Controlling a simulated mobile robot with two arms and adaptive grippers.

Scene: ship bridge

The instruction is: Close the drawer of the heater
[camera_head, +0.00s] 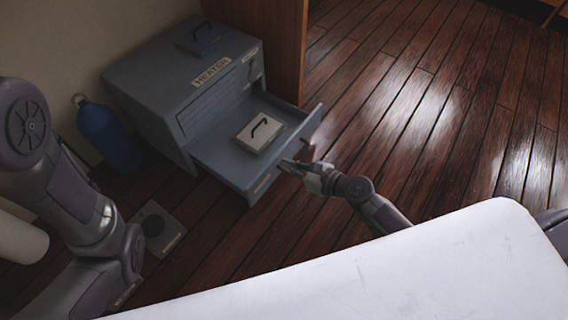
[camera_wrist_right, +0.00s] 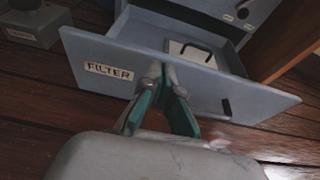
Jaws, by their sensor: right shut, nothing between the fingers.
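The grey heater (camera_head: 170,85), labelled "HEATER", stands on the floor against the wall at the upper left of the head view. Its drawer (camera_head: 215,150) is pulled well out toward me. A pale filter block with a black handle (camera_head: 258,133) lies inside the drawer. My right gripper (camera_head: 290,166) is shut and empty, with its fingertips at the outer face of the drawer front. In the right wrist view, the fingertips (camera_wrist_right: 158,72) are at the drawer front (camera_wrist_right: 200,90), between the "FILTER" label and the dark handle. Whether they touch it is unclear. My left gripper is not in view.
A blue bottle (camera_head: 108,135) stands left of the heater. A flat grey box with a round dark top (camera_head: 156,228) lies on the floor in front. A wooden panel (camera_head: 275,45) rises beside the heater. The wooden floor to the right is clear.

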